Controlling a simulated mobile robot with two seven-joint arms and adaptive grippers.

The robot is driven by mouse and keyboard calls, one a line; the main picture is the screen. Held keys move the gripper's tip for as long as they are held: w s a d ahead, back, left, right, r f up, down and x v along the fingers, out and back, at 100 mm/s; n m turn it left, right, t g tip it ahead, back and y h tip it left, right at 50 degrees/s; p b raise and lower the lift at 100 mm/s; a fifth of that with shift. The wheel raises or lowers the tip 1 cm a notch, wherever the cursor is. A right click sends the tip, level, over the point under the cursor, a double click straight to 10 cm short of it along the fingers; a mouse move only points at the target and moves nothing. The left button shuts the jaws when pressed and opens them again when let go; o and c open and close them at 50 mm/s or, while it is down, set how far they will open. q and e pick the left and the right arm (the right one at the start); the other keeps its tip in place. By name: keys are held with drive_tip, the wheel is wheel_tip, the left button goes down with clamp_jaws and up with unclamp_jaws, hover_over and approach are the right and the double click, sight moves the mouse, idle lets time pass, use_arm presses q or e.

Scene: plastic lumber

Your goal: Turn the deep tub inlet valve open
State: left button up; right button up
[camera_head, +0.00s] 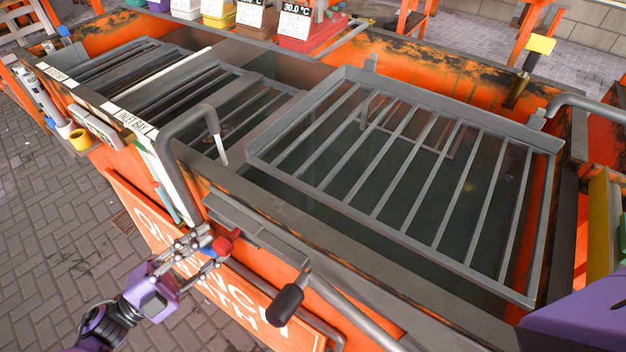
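A red valve knob (222,244) with a blue part beside it sits low on the tub's near side, at the foot of a grey gooseneck pipe (168,150). The pipe's spout curves over the tub's near rim, with a pale streak at its mouth. My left gripper (212,248) is at the red knob, its fingers apart on either side of it. Whether they press on it is unclear. The deep tub (440,290) holds dark greenish liquid under a grey slatted rack (400,140). My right gripper is out of view; a purple arm part shows at the lower right.
A black-gripped lever (285,305) stands out from the near side, right of the red knob. A yellow-topped handle (540,45) is at the far right corner, near another grey pipe (590,105). An "INLET BAY" label (132,122) lies on the left rim. Brick paving (60,220) is open at left.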

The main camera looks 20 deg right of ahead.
use_arm(q)
drive_tip(key=shift+s+a+f, duration=0.1)
drive_tip(key=shift+a, duration=0.2)
drive_tip(key=v, duration=1.1)
drive_tip(key=shift+a, duration=0.2)
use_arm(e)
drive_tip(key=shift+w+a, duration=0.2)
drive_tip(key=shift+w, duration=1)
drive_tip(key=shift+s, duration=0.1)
